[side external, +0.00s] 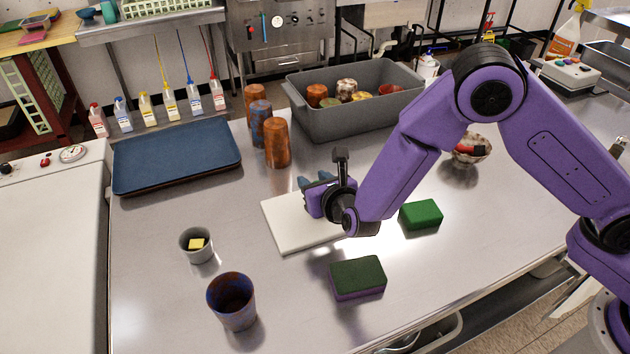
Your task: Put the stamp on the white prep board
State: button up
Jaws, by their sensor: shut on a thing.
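The white prep board (285,230) lies flat on the steel table, near the middle. My gripper (314,181) is over the back part of the board, with its blue-grey fingers pointing away from the camera. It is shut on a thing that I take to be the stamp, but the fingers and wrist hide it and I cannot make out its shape. I cannot tell whether the held thing touches the board. My wrist and forearm cover the board's right side.
A green sponge (421,214) and a green-purple sponge (358,278) lie near the board. A cup (232,302), a small pot (197,246), a blue tray (175,160), several tumblers (277,143), a grey bin (350,118) and a bowl (470,155) stand around it.

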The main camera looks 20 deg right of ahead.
jog(key=shift+f, duration=0.1)
jog(key=o, duration=1)
jog(key=shift+o, duration=0.2)
jog(key=shift+s+r, duration=0.2)
jog(key=shift+r, duration=0.05)
jog(key=v, duration=1.1)
jog(key=shift+s, duration=0.25)
jog(key=shift+r, duration=0.15)
